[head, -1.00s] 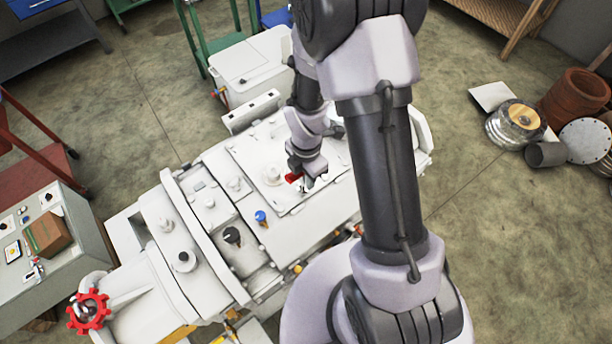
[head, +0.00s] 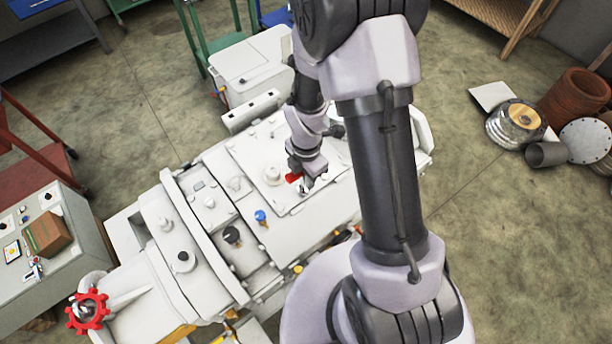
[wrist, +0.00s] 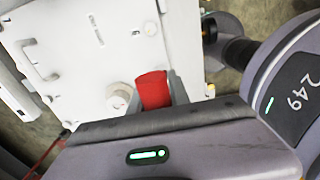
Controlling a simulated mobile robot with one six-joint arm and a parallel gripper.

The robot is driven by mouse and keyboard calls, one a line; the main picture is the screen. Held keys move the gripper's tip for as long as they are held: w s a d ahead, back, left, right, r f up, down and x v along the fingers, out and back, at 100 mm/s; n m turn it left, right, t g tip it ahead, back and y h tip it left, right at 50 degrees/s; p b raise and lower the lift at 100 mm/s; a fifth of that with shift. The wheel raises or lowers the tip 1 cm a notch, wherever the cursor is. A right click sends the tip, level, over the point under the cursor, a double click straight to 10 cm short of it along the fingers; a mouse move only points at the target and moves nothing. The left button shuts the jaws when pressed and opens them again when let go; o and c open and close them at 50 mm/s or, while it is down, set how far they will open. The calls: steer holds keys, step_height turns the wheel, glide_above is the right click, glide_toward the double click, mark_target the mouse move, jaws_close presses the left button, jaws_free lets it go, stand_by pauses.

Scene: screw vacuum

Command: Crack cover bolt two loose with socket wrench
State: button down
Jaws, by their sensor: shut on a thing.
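My gripper (head: 304,180) is over the right part of the white machine, low over its flat cover plate (head: 250,150). It is shut on a red-handled tool, which I take to be the socket wrench (head: 293,178). In the wrist view the red handle (wrist: 153,90) stands between the fingers, in front of the white cover (wrist: 85,60). The wrench's working end is hidden, so I cannot tell whether it sits on a bolt. A round white boss (wrist: 119,96) is just left of the handle. I cannot make out which bolt is number two.
Black (head: 231,235) and blue (head: 261,216) knobs stand on the machine left of my gripper. A red handwheel (head: 88,311) is at its lower left end. A grey bench (head: 40,280) stands at left; drums and pipes (head: 520,122) lie at right. Floor between is clear.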

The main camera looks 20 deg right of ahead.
steer(key=shift+f+b, duration=0.5)
steer(key=shift+f, duration=0.15)
steer(key=n, duration=0.3)
steer(key=shift+w+a+r+p, duration=0.1)
steer(key=shift+w+r+p, duration=0.05)
steer(key=shift+p, duration=0.25)
steer(key=shift+r+p, duration=1.95)
steer(key=shift+r, duration=0.55)
